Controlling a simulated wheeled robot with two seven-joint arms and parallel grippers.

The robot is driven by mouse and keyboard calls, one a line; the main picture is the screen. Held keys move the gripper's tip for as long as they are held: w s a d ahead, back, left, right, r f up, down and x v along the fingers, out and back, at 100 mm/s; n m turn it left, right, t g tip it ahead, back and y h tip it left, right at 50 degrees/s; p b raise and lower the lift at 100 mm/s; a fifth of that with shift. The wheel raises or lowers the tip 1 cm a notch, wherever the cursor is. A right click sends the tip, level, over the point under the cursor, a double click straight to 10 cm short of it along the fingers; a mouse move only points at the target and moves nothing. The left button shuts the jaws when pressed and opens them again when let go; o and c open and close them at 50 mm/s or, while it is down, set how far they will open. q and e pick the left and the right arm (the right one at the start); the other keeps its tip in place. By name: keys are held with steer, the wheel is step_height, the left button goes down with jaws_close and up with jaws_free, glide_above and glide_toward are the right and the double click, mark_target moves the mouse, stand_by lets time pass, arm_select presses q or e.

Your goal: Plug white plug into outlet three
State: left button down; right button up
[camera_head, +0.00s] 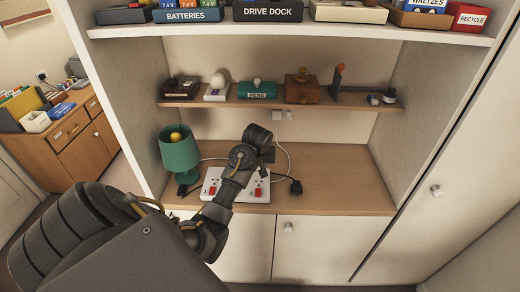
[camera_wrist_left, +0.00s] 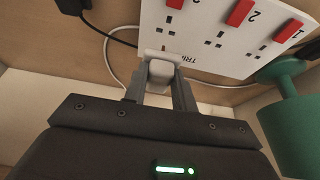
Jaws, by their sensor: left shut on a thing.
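The white plug (camera_wrist_left: 160,70) is between the two fingers of my left gripper (camera_wrist_left: 160,84), which is shut on it. In the left wrist view the plug is at the near edge of the white power strip (camera_wrist_left: 210,58), close to the outlet at the left of that view; I cannot tell whether it touches the strip. The strip has red switches and numbers, with 1 and 2 readable. In the head view the strip (camera_head: 211,179) lies on the desk, partly hidden by my left arm, and my left gripper (camera_head: 266,168) is over its right part. My right gripper is not in view.
A green lamp (camera_head: 179,153) stands left of the strip; its shade (camera_wrist_left: 292,125) is close in the wrist view. A black plug (camera_head: 296,187) lies to the right, with free desk (camera_head: 350,190) beyond. A loaded shelf (camera_head: 330,103) is above.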

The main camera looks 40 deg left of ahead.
arm_select(q)
steer(key=shift+s+f, duration=0.2)
steer(key=shift+f, duration=1.05)
steer(key=shift+w+f, duration=0.1)
steer(key=shift+f, duration=0.85)
steer(key=shift+s+d, duration=0.25)
steer(key=shift+s, duration=0.05)
steer(key=shift+f, duration=1.5)
stand_by(0.4)
steer(key=c, duration=1.1)
jaws_free()
steer(key=shift+o, duration=0.2)
steer(key=shift+r, duration=0.1)
steer(key=shift+r, duration=3.4)
